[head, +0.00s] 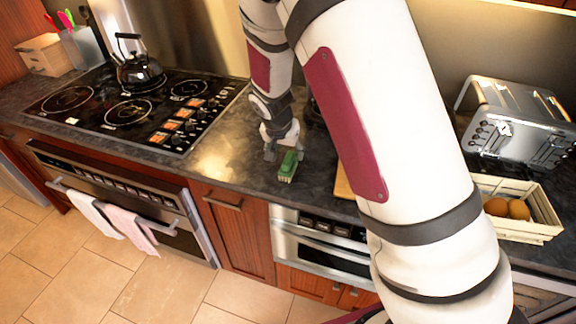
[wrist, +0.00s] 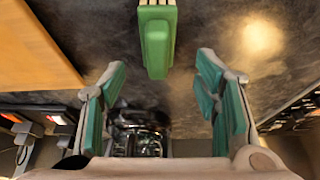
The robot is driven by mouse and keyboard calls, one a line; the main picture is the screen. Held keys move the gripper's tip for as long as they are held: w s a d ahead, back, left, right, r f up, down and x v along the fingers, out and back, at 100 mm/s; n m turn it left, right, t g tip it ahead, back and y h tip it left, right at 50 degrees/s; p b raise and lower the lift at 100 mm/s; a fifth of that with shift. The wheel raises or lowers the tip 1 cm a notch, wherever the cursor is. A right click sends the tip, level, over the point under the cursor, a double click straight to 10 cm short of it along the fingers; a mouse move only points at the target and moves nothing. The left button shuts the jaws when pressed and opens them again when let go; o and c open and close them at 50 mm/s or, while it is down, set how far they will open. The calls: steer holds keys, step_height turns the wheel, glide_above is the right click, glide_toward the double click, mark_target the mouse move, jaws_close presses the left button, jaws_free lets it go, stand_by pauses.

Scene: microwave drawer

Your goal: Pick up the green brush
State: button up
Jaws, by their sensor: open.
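The green brush (head: 288,165) lies on the dark countertop near its front edge, between the stove and the part hidden by my arm. In the wrist view the green brush (wrist: 154,42) is at the top middle, with pale bristles at its upper end. My gripper (head: 283,150) is just behind and above the brush in the head view. In the wrist view my gripper (wrist: 161,95) is open, its two teal-padded fingers apart, with nothing between them. The brush lies ahead of the fingertips, roughly centred on the gap.
A black stovetop (head: 130,105) with a kettle (head: 137,70) is to the left. A toaster (head: 522,122) and a crate (head: 537,228) holding round brown items are to the right. A wooden board (wrist: 35,45) lies beside the brush. The counter left of the brush is clear.

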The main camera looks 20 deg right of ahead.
mark_target(288, 159)
steer(key=x, duration=0.2)
steer(key=s+p+x, duration=0.1)
steer(key=x, duration=0.1)
steer(key=shift+w+f, duration=0.15)
steer(key=shift+f, duration=0.4)
steer(key=shift+w+d+f, duration=0.1)
steer(key=shift+w+f, duration=0.15)
steer(key=shift+f, duration=0.25)
steer(key=shift+c, duration=0.6)
steer(key=c, duration=1.1)
